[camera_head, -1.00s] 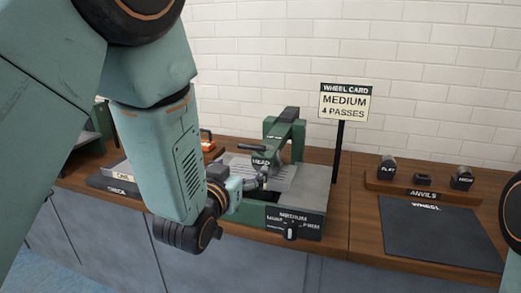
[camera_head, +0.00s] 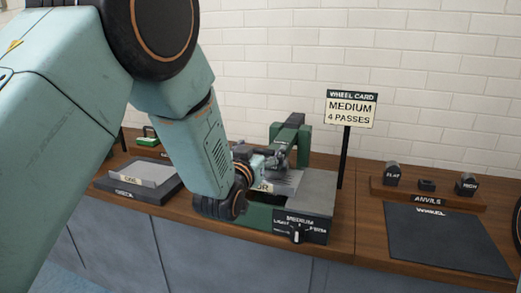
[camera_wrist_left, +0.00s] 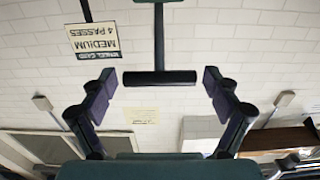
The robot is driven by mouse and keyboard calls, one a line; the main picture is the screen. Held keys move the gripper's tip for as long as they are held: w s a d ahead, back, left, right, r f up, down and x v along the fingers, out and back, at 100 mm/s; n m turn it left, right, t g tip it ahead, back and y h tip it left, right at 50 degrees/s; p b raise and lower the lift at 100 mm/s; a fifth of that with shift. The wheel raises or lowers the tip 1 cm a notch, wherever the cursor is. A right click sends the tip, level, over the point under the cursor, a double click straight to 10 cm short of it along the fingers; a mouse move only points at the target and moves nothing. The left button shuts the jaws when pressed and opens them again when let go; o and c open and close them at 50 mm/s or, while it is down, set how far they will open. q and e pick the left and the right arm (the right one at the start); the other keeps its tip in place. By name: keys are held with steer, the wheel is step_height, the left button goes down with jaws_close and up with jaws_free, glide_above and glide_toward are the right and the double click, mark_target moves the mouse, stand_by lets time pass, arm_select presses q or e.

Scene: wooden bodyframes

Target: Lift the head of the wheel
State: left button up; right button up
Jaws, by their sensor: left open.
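The wheel is a green and grey machine (camera_head: 318,195) on the wooden bench, with a dark-topped green upper arm (camera_head: 291,131) reaching back. My left gripper (camera_head: 279,161) is at the front of this arm and covers much of the head area. In the left wrist view, a black crossbar handle (camera_wrist_left: 160,78) on a stem sits between the two open fingers (camera_wrist_left: 163,85). My right gripper is out of view.
The wheel card (camera_head: 350,108) reads MEDIUM, 4 PASSES, on a post behind the machine. An anvil rack (camera_head: 430,200) and a dark WHEEL mat (camera_head: 447,238) are at the right. A grey sheet lies on the dark tray (camera_head: 125,191) at the left.

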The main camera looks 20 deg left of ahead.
arm_select(q)
steer(key=shift+w+d, duration=0.15)
steer(key=shift+w, duration=0.05)
steer(key=shift+s+a, duration=0.2)
steer(key=shift+a, duration=0.05)
steer(key=shift+c, duration=0.9)
steer(key=shift+w+d, duration=0.1)
steer(key=shift+d, duration=0.1)
steer(key=c, duration=0.4)
steer(key=shift+a, duration=0.15)
steer(key=c, duration=1.1)
